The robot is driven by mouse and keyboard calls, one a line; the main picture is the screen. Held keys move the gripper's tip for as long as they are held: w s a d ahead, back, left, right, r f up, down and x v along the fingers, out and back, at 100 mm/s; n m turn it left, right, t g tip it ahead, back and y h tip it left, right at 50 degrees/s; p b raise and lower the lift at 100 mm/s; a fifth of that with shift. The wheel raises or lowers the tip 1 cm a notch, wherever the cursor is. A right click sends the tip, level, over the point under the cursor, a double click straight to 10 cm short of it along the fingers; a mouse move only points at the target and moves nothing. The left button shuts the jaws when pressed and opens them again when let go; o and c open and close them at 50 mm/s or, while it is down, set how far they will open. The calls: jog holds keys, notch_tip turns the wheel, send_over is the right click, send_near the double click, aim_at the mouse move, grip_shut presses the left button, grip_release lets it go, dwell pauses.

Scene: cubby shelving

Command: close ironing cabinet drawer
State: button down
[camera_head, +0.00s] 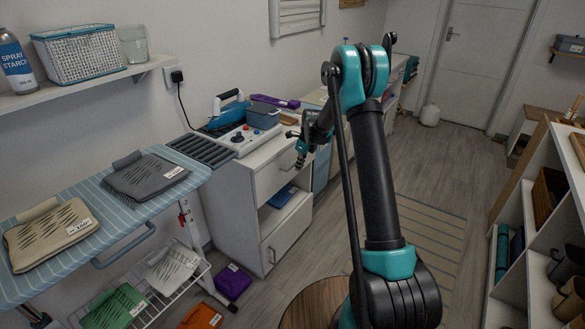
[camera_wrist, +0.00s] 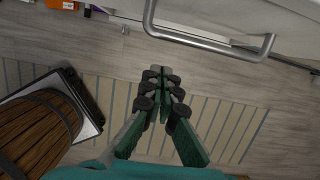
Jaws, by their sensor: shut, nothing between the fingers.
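The white ironing cabinet (camera_head: 231,205) stands against the left wall, with an iron (camera_head: 230,108) on its top. Its upper drawer front (camera_head: 272,176) is in the head view; I cannot tell how far it stands out. Below it are an open compartment with a blue item (camera_head: 282,196) and a lower front (camera_head: 287,234). My gripper (camera_head: 300,157) is shut and empty, just in front of the upper drawer. In the wrist view, my gripper (camera_wrist: 161,73) has its fingertips together beside a grey bar handle (camera_wrist: 205,43) on a white front (camera_wrist: 240,14), apparently not gripping it.
An ironing board (camera_head: 150,205) with folded cloths is at the left, above a wire rack (camera_head: 150,300). Purple (camera_head: 233,281) and orange (camera_head: 200,317) items lie on the floor. White cubby shelving (camera_head: 535,235) stands right. Striped rug (camera_head: 430,230) and open floor lie between.

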jog(key=d+v, duration=0.1)
jog(key=v, duration=0.9)
jog(key=s+d+r+n, duration=0.3)
jog(key=s+n, duration=0.2)
jog(key=s, duration=0.4)
jog(key=s+d+f+n+t+h, duration=0.1)
jog(key=s+d+n, duration=0.2)
jog(key=s+n, duration=0.7)
jog(key=s+d+f+n+t+h, duration=0.1)
jog(key=s+d+n, duration=0.3)
jog(key=s+n, duration=0.6)
jog(key=s+f, duration=0.1)
jog(key=s, duration=1.3)
jog(key=shift+d+f+t, duration=0.15)
jog(key=shift+d+t, duration=0.1)
jog(key=shift+t, duration=0.05)
